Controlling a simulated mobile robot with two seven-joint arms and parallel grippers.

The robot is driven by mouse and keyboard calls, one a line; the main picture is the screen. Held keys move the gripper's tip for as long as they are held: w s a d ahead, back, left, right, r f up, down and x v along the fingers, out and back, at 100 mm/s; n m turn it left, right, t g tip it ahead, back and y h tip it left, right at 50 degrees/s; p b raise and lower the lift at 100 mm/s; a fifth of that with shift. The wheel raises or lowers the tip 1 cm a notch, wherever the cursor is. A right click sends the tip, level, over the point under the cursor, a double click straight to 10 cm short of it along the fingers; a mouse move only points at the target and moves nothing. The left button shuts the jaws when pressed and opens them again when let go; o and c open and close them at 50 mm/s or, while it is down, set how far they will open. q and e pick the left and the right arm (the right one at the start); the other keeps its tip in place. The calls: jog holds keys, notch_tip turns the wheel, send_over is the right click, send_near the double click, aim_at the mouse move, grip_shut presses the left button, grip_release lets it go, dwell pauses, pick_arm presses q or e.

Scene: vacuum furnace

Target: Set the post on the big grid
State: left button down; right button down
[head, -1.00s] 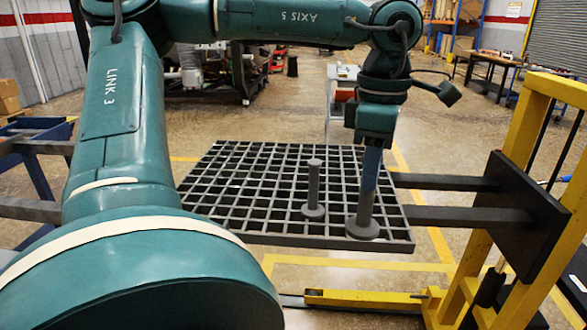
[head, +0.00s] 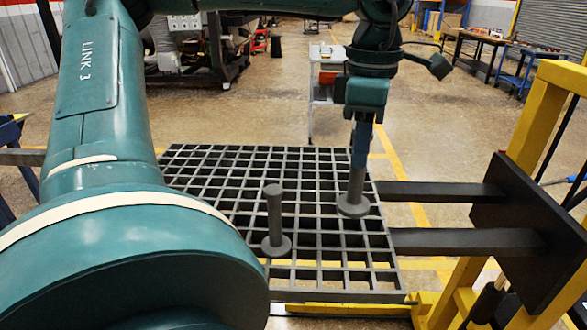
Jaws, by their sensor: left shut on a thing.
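The big grid (head: 338,283) is a dark grey open lattice lying flat in the middle of the head view. My left gripper (head: 360,150) is shut on the upper part of a grey post (head: 354,197) with a round disc base. It holds this post upright over the right part of the grid. I cannot tell whether the base touches the bars. A second grey post (head: 274,218) of the same shape stands upright on the grid, nearer and to the left. My left arm hides the grid's near left part. My right gripper is not in view.
Two dark fork arms (head: 455,240) reach the grid's right side from a yellow lift frame (head: 545,120). A small white cart (head: 325,78) stands behind the grid. The grid's back left cells are bare.

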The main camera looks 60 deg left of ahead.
aim_at(354, 204)
pick_arm(q)
notch_tip(354, 204, down, 10)
jog(key=shift+r, duration=0.1)
dwell(0.4)
jog(key=c, duration=1.3)
grip_release()
jog(key=shift+s, duration=0.1)
jog(key=shift+o, duration=0.2)
notch_tip(354, 204, up, 12)
jog(key=shift+d, duration=0.1)
